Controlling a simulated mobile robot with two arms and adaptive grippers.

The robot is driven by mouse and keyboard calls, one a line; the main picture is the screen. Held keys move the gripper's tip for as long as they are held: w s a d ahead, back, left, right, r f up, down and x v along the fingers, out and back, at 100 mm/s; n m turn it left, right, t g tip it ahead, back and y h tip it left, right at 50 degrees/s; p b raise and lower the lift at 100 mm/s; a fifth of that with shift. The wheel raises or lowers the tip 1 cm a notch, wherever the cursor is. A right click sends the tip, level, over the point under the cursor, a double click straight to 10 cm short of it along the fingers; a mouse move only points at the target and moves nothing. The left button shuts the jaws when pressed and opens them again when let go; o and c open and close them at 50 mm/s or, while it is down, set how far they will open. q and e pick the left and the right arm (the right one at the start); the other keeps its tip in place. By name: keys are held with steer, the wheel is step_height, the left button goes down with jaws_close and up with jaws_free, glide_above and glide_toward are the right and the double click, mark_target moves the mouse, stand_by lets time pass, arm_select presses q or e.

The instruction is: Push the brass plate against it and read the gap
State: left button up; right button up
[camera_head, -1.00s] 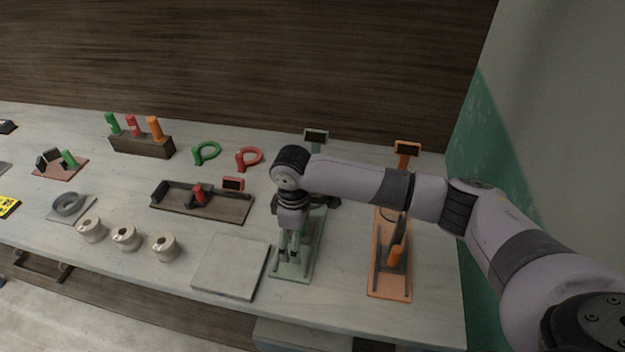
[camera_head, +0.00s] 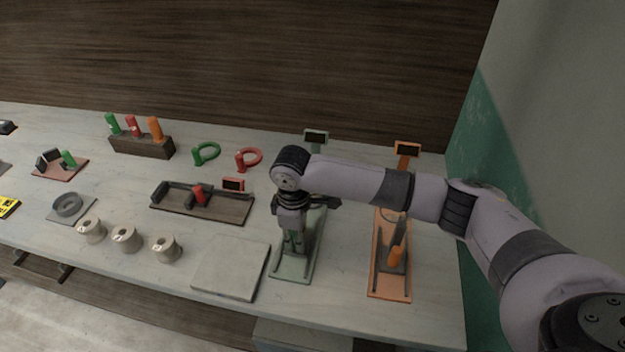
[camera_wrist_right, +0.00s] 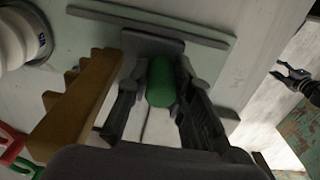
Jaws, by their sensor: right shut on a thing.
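The green gauge (camera_head: 292,264) stands on the bench, with its dark display (camera_head: 316,137) behind the arm. I cannot read any figure on it. My right gripper (camera_head: 292,247) is over its base. In the right wrist view the gripper (camera_wrist_right: 160,100) is shut on a green handle (camera_wrist_right: 161,83). A brass-coloured stepped plate (camera_wrist_right: 85,104) lies just left of the fingers. The gap is hidden. A dark claw at the right edge of the wrist view looks like my left gripper (camera_wrist_right: 292,78), its fingers apart.
An orange gauge (camera_head: 391,278) stands to the right. A flat grey slab (camera_head: 231,267) and several pale spools (camera_head: 165,247) are to the left. A dark tray (camera_head: 228,207), a red ring (camera_head: 249,159) and a green ring (camera_head: 206,153) lie farther back.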

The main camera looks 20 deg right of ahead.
jaws_close()
steer(key=shift+w+d, duration=0.65)
steer(key=shift+w, duration=0.35)
steer(key=shift+w+d, duration=0.6)
steer(key=shift+w, duration=0.25)
steer(key=shift+w+d, duration=0.55)
steer(key=shift+w, duration=0.3)
steer(key=shift+w+d, duration=0.3)
steer(key=shift+w, duration=0.1)
stand_by(0.9)
